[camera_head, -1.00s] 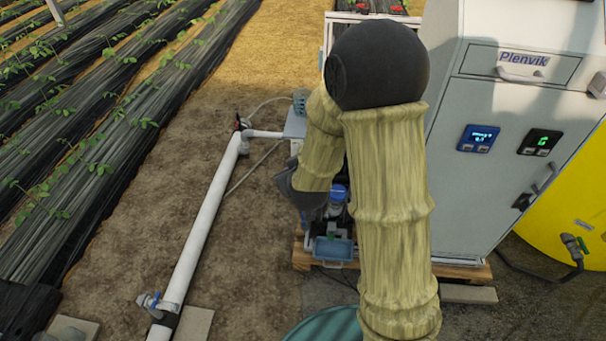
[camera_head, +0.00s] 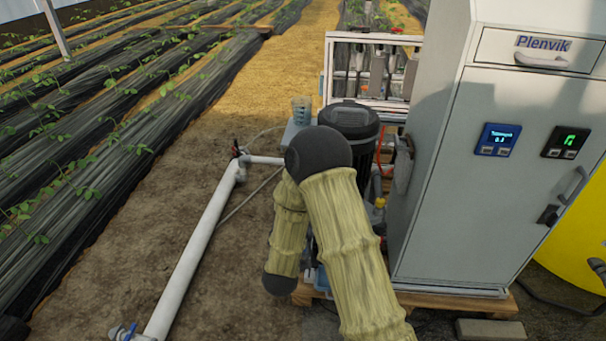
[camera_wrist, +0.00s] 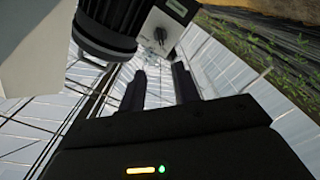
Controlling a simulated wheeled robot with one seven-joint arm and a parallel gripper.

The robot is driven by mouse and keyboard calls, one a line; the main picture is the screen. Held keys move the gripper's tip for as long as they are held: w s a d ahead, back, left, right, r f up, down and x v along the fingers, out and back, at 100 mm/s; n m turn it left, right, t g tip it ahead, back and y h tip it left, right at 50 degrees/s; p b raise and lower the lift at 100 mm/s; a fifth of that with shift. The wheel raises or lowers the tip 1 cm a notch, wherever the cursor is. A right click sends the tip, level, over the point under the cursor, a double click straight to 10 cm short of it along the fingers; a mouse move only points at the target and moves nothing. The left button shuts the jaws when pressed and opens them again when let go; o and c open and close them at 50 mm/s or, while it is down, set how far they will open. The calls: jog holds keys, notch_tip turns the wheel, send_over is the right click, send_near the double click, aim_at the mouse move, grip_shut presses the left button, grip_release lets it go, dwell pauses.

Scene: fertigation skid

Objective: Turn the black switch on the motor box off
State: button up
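The black switch (camera_wrist: 160,35) is a small knob on the face of the grey motor box (camera_wrist: 178,38) in the wrist view. The box is attached to the side of the black motor (camera_wrist: 108,22). My gripper (camera_wrist: 158,75) points toward the box, its two dark fingers apart with nothing between them. The switch appears beyond the fingertips, apart from them. In the head view, the motor (camera_head: 352,118) stands behind my arm, and the grey box (camera_head: 297,130) shows at its left. The switch face and my gripper cannot be made out there.
A grey Plenvik cabinet (camera_head: 490,180) stands right of the motor, with a white rack (camera_head: 345,62) behind. A white pipe (camera_head: 200,245) runs along the ground at left. Plant rows (camera_head: 130,130) lie beyond it, with bare soil between.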

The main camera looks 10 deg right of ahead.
jog(key=shift+w, duration=0.15)
jog(key=b+x, duration=0.2)
jog(key=x, duration=1.5)
jog(key=shift+c, duration=0.4)
grip_shut()
